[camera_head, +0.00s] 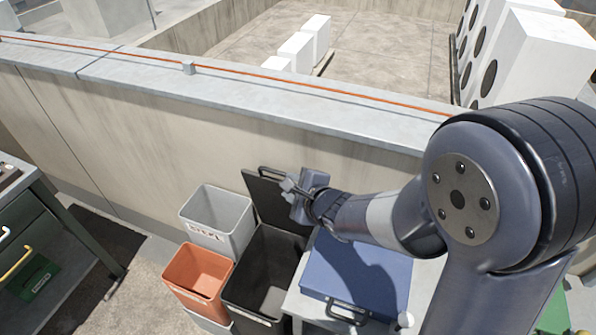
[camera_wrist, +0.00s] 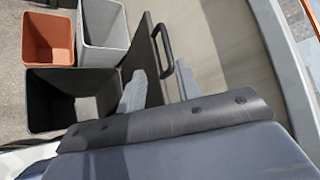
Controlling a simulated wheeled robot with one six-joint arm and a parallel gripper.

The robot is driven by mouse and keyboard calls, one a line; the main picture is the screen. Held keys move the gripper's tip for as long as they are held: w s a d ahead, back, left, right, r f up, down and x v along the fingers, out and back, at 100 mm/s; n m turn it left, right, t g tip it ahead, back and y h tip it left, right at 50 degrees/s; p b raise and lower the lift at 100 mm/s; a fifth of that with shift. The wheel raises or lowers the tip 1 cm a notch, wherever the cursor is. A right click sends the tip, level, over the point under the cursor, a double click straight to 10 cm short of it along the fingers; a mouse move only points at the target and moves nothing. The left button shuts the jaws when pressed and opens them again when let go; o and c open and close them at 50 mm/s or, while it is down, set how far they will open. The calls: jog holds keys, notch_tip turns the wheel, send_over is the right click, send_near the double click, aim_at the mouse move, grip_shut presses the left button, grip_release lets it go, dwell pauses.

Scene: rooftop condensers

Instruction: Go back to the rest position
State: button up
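My gripper (camera_head: 291,187) is in front of the raised black lid (camera_head: 262,195) of the black bin (camera_head: 262,268), near the lid's handle (camera_head: 272,173). In the wrist view its two grey fingers (camera_wrist: 158,88) are apart, with nothing seen held between them. The lid handle (camera_wrist: 166,50) shows just beyond the fingertips; whether they touch is hard to tell. The lid stands upright at the wall side of the bin, and the bin (camera_wrist: 72,98) looks empty. My arm reaches in from the right over a blue case (camera_head: 365,275).
A white bin (camera_head: 222,218) and an orange bin (camera_head: 197,275) stand left of the black one. The blue case lies on a grey table (camera_head: 300,305). A low wall (camera_head: 130,150) runs behind. A green cabinet (camera_head: 40,225) stands at left; floor between is clear.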

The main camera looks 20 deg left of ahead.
jog(key=x, duration=1)
jog(key=shift+a+f, duration=0.25)
jog(key=shift+f, duration=0.05)
jog(key=shift+w, duration=0.1)
